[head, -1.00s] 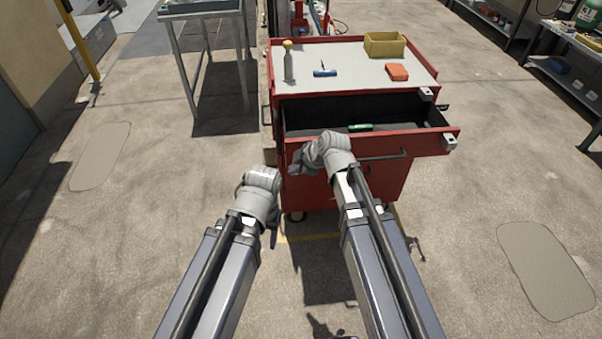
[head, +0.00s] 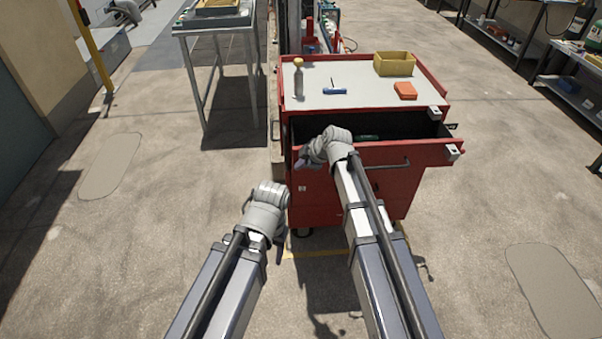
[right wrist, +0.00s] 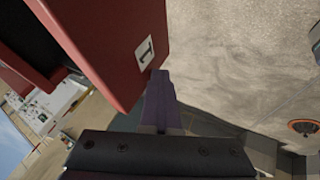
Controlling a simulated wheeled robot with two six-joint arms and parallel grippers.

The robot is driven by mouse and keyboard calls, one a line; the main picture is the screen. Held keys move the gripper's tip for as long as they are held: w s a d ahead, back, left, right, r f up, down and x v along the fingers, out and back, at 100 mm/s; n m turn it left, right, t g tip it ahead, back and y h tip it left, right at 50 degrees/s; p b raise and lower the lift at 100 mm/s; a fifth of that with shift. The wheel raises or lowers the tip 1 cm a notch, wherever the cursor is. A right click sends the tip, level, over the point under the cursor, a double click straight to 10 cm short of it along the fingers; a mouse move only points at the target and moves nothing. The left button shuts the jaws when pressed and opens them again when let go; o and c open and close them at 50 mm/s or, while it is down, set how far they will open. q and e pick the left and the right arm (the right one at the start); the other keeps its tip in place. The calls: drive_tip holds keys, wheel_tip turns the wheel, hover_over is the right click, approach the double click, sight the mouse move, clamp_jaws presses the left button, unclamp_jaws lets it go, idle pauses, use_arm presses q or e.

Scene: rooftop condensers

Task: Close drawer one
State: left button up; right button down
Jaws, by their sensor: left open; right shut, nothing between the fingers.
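Drawer one is the open top drawer (head: 430,153) of the red tool cart (head: 352,205). It sticks out toward me, with a dark interior and a bar handle on its front. In the right wrist view its red front (right wrist: 105,35) carries a white label with a 1. My right gripper (head: 302,163) is shut and empty at the left end of the drawer front. Its fingertips (right wrist: 158,80) are by the label, at or very near the panel; contact is unclear. My left gripper (head: 279,252) is open and empty, lower and left of the cart.
A green item (head: 367,137) lies in the drawer. A metal table (head: 215,22) stands behind left. Floor on both sides is clear.

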drive_tip(key=w, duration=1.7)
drive_tip(key=shift+a, duration=0.35)
drive_tip(key=shift+w, duration=0.25)
drive_tip(key=shift+w+r, duration=0.1)
